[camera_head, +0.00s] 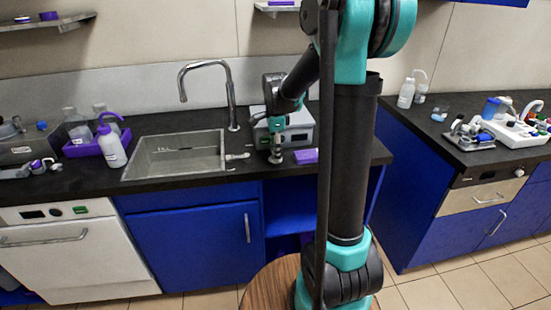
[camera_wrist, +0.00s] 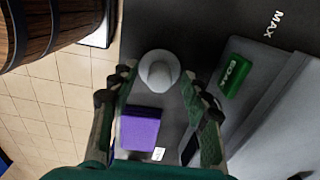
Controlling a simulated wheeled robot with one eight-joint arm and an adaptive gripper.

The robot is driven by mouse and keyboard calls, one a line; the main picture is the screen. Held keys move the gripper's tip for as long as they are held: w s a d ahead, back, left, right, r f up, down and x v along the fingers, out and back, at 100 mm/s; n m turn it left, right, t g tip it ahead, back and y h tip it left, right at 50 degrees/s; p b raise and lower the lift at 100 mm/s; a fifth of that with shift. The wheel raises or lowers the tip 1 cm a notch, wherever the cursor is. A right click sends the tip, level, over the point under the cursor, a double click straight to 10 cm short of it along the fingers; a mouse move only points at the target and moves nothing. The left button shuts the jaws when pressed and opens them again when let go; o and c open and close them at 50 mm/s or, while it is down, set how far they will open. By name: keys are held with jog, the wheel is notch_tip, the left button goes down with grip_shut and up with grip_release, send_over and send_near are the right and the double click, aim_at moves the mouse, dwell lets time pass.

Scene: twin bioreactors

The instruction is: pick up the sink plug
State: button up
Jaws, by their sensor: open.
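The sink plug appears to be the pale round piece with a raised knob (camera_wrist: 159,70) in the wrist view, on the dark counter. It shows between and just past the tips of my gripper (camera_wrist: 160,82). The fingers are spread with one on either side, and I cannot tell whether they touch it. In the head view my gripper (camera_head: 276,155) points down over the counter, right of the sink (camera_head: 176,155). It hides what lies directly under it there.
A purple box (camera_head: 306,156) lies just right of my gripper; it also shows in the wrist view (camera_wrist: 140,131). A grey device (camera_head: 299,128) stands close behind. A small pale piece (camera_head: 237,156) lies by the sink's right edge, below the tall faucet (camera_head: 231,100).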

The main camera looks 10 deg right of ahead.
jog(key=shift+f, duration=0.3)
jog(key=shift+c, duration=0.5)
grip_shut()
jog(key=shift+r, duration=0.1)
